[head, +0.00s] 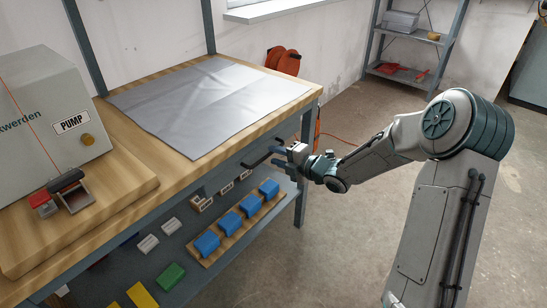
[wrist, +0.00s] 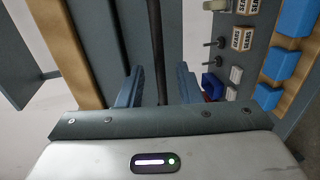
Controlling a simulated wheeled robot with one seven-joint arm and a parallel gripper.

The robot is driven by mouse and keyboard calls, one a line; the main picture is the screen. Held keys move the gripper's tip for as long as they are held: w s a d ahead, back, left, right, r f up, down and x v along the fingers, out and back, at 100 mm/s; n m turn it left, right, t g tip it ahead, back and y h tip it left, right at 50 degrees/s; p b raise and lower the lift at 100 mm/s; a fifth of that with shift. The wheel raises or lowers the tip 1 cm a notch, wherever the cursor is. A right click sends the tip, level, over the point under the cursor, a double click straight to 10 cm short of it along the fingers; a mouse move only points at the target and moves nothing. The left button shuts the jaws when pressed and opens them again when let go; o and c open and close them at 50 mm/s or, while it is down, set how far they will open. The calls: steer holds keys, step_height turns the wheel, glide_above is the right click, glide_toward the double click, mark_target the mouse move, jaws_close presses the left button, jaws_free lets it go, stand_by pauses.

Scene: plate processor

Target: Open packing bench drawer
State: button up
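The packing bench (head: 195,153) has a wooden top and a blue-grey frame. A dark bar handle (head: 260,158) sticks out below its front edge, near the right end. The drawer front behind it is mostly in shadow and looks shut. My gripper (head: 281,158) is at this handle. In the wrist view the handle (wrist: 156,40) runs between the two blue-grey fingers of my gripper (wrist: 160,88), with a gap on each side. The gripper is open, and its fingers straddle the bar without visibly closing on it.
A lower shelf carries several blue bins (head: 230,222) and small labelled boxes (head: 202,203). A grey sheet (head: 210,100) covers part of the benchtop. A pump box (head: 45,110) stands at left. The concrete floor (head: 340,235) in front of the bench is clear.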

steer(key=shift+x, duration=0.85)
jaws_close()
